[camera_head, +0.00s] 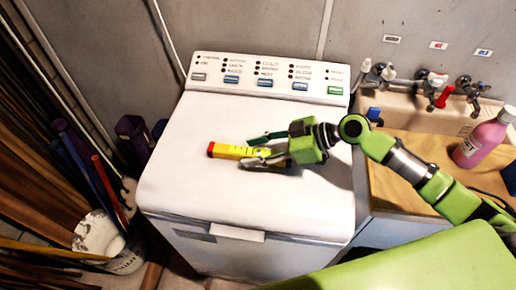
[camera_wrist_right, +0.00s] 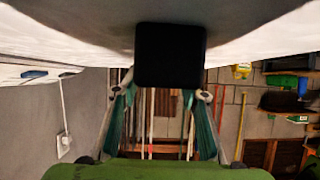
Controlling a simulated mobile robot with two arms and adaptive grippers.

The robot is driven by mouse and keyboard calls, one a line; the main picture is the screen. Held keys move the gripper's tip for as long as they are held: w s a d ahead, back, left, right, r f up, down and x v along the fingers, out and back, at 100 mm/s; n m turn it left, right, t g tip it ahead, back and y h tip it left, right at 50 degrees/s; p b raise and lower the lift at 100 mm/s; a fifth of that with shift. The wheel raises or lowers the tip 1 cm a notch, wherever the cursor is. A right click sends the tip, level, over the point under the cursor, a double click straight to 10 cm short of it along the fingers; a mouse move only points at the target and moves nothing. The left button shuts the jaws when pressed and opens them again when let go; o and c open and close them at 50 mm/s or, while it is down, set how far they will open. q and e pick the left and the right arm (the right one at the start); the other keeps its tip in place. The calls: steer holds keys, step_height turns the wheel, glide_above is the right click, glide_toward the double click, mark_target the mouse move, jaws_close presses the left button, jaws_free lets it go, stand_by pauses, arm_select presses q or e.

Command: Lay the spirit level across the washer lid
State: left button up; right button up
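The yellow spirit level (camera_head: 230,151), with a red end at the left, lies on the white washer lid (camera_head: 190,187). Its right part is partly hidden by my right gripper (camera_head: 258,150). That gripper is open, low over the lid, with one finger on each side of the level and a visible gap at the far finger. In the right wrist view, a black block (camera_wrist_right: 170,55), apparently the level's near end, sits against the white lid surface between the spread fingers (camera_wrist_right: 162,95). My left gripper is in neither view.
The washer's control panel (camera_head: 265,78) rises behind the lid. A sink with taps (camera_head: 437,90) and a pink bottle (camera_head: 483,138) stand at right. Planks, tubes and a white bucket (camera_head: 108,240) crowd the left. The lid's left and front areas are clear.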

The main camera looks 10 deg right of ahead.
steer(key=shift+r, duration=0.15)
steer(key=shift+s+d, duration=0.1)
steer(key=shift+d, duration=0.2)
steer(key=b+v, duration=0.3)
steer(key=v, duration=0.7)
steer(key=shift+s+d+r, duration=0.1)
steer(key=shift+s+d, duration=0.05)
steer(key=shift+d, duration=0.05)
steer(key=shift+s+d+r, duration=0.1)
steer(key=shift+d+r, duration=0.2)
steer(key=shift+r, duration=0.05)
